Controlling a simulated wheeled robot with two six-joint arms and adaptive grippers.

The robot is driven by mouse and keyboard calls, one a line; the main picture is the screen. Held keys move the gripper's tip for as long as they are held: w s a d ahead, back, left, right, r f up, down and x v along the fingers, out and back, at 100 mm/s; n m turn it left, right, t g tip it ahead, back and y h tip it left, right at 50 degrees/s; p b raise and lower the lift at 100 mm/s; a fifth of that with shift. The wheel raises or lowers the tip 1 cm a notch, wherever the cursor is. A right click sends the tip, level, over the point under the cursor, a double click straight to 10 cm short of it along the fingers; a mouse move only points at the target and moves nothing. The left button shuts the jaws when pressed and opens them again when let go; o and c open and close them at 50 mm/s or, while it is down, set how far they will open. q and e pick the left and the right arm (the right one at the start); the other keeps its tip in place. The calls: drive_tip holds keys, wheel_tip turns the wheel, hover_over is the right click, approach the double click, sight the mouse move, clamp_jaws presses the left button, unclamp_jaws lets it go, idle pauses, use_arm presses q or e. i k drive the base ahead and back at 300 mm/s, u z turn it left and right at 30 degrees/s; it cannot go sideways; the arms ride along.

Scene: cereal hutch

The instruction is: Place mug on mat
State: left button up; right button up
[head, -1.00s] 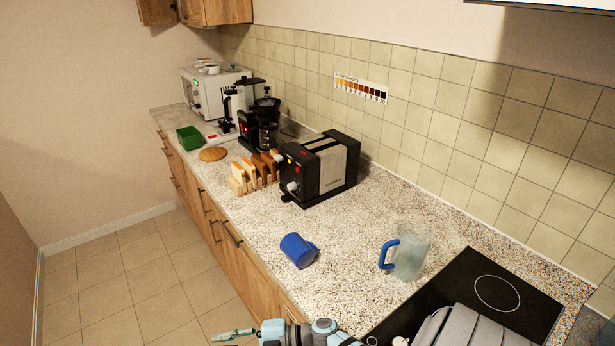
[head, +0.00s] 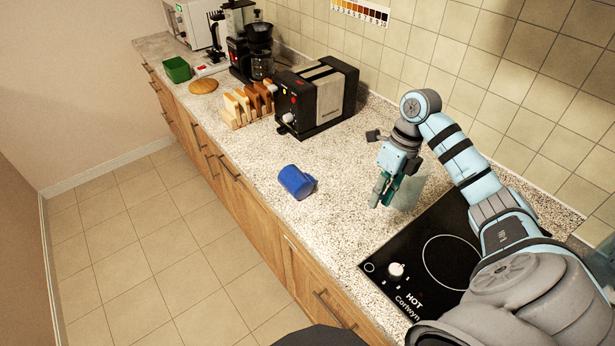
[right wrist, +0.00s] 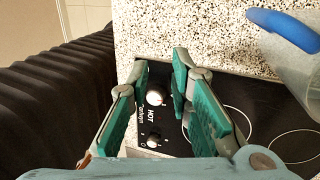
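A blue mug (head: 297,182) lies on its side on the speckled counter in the head view, its handle toward the right. A round tan mat (head: 203,86) lies flat at the far left part of the counter, with nothing on it. My right gripper (head: 381,190) is to the right of the mug, apart from it, in front of the clear pitcher. In the right wrist view my right gripper (right wrist: 160,70) has its fingers apart with nothing between them, and the cooktop shows below. The mug is not in the wrist view. My left gripper is not in view.
A clear pitcher (head: 410,194) is partly hidden behind my right gripper; its blue handle (right wrist: 284,29) shows in the wrist view. A black cooktop (head: 405,250) is at the near right. A toaster (head: 318,95), toast rack (head: 248,106) and green box (head: 177,69) stand farther back.

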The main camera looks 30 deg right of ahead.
sight(206, 85)
drive_tip(key=i, duration=0.85)
drive_tip(key=z, duration=0.4)
